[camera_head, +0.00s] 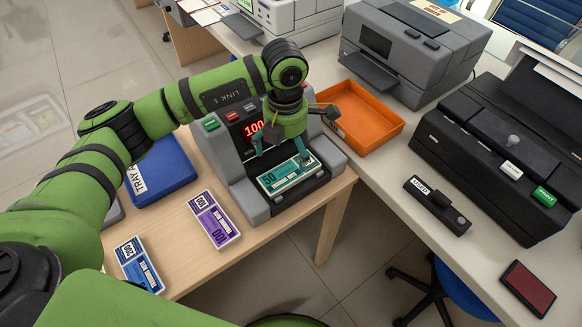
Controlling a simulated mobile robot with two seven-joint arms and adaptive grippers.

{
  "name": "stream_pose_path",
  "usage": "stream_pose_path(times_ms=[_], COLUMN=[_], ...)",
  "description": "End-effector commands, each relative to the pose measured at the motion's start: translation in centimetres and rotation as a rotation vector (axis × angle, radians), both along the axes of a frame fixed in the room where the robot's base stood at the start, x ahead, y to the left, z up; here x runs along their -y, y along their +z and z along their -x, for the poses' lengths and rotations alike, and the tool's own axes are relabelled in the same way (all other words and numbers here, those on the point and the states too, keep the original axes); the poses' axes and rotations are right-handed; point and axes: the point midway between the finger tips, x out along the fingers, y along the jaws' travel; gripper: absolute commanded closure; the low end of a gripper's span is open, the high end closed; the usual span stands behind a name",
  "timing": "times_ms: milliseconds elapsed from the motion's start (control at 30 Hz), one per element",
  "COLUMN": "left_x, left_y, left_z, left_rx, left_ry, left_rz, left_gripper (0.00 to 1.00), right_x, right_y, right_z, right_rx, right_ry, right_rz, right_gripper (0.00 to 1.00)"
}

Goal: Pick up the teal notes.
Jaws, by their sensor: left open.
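The teal notes (283,181) lie as a flat bundle in the front slot of the grey counting machine (255,203). The machine's red display reads 100. My left gripper (281,158) points down over the notes, its fingers spread. One fingertip is near the notes' back left side and the other is at their right end. I cannot tell if the fingers touch them. My right gripper does not show.
Purple notes (213,219) and blue notes (139,265) lie on the wooden desk. A blue tray (160,172) is at the left.

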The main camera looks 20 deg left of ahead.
Motion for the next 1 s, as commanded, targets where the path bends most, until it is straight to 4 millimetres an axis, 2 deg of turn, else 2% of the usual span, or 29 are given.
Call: stream_pose_path(times_ms=[333, 500, 767, 800, 900, 1000], left_x=[-0.2, -0.1, -0.1, -0.1, -0.1, -0.1], left_y=[-4.2, -6.3, -6.5, -6.5, -6.5, -6.6], left_z=[-0.3, -0.3, -0.3, -0.4, -0.4, -0.3], left_rx=[-0.008, -0.005, -0.004, -0.003, -0.003, -0.004], left_ry=[0.0, -0.002, -0.003, -0.003, -0.003, -0.003], left_rz=[-0.003, 0.0, 0.0, 0.0, 0.0, 0.001], left_gripper=[0.0, 0.0, 0.0, 0.16, 0.52, 0.53], right_x=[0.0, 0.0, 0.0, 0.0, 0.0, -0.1], right_y=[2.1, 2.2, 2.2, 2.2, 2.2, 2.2], right_z=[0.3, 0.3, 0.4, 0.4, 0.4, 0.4], right_rx=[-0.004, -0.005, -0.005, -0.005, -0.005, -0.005], right_ry=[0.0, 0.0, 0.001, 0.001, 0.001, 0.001], right_rz=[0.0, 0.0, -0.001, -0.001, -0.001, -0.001], right_gripper=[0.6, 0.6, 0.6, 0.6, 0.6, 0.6])
